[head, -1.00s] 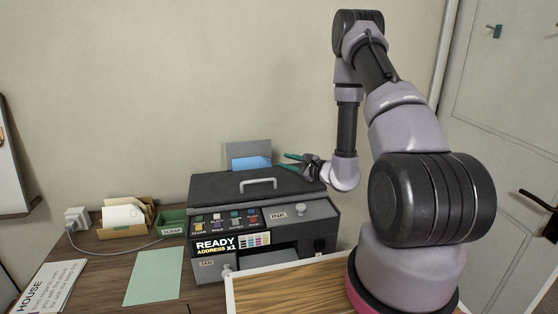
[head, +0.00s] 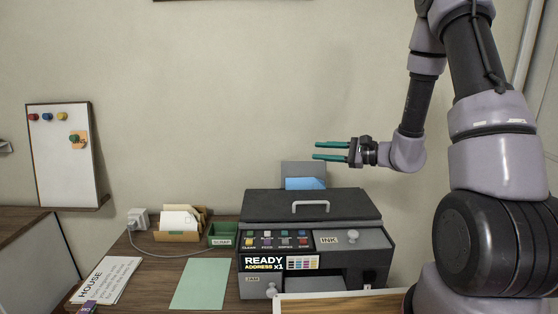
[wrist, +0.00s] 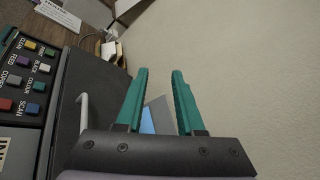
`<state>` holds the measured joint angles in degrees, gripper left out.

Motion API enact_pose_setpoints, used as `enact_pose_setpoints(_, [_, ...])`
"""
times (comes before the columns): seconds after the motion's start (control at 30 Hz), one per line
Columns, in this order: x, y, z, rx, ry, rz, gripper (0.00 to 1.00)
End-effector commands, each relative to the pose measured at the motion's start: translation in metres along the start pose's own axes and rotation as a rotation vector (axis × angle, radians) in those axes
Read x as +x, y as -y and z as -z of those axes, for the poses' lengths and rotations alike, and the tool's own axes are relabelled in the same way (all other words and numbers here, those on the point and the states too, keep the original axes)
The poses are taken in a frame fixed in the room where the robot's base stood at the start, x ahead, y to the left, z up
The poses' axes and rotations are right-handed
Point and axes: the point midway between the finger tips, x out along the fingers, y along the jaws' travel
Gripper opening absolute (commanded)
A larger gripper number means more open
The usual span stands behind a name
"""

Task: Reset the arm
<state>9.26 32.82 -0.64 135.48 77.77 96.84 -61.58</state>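My gripper (head: 331,151) is raised in front of the wall, above the printer, with its teal fingers pointing left. In the wrist view the two teal fingers (wrist: 160,100) stand apart with nothing between them. The dark printer (head: 262,207) stands on the desk below, its lid down with a pale handle on top. Its screen reads "READY ADDRESS X1". Blue paper (head: 305,184) stands in the rear feed, and it also shows beyond the fingers in the wrist view (wrist: 147,122).
A green sheet (head: 200,284), a HOUSE paper (head: 106,279), an envelope holder (head: 181,222) and a green SCRAP tray (head: 222,234) lie left of the printer. A wooden tray (head: 340,305) stands in front. A whiteboard (head: 62,160) hangs at left. The air left of my gripper is clear.

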Motion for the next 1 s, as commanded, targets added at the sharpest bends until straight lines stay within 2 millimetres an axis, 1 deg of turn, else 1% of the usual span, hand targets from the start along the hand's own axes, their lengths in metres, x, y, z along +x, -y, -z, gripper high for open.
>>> enact_pose_setpoints(0.03, [-0.001, 0.002, -0.029, -0.046, 0.032, -0.067, 0.37])
enact_pose_setpoints(0.1, [-0.004, -0.003, -0.062, -0.096, 0.063, -0.167, 0.37])
enact_pose_setpoints(0.2, [-0.015, -0.013, -0.102, -0.179, 0.080, -0.309, 0.37])
enact_pose_setpoints(0.3, [-0.031, -0.025, -0.135, -0.274, 0.069, -0.446, 0.37])
enact_pose_setpoints(0.4, [-0.051, -0.035, -0.160, -0.377, 0.030, -0.570, 0.37])
enact_pose_setpoints(0.5, [-0.074, -0.044, -0.178, -0.489, -0.035, -0.679, 0.37])
enact_pose_setpoints(0.67, [-0.115, -0.048, -0.197, -0.682, -0.187, -0.812, 0.37])
enact_pose_setpoints(0.8, [-0.151, -0.040, -0.209, -0.862, -0.357, -0.877, 0.37])
enact_pose_setpoints(0.9, [-0.175, -0.030, -0.217, -0.980, -0.480, -0.892, 0.37])
enact_pose_setpoints(1.0, [-0.194, -0.019, -0.225, -1.072, -0.583, -0.887, 0.37])
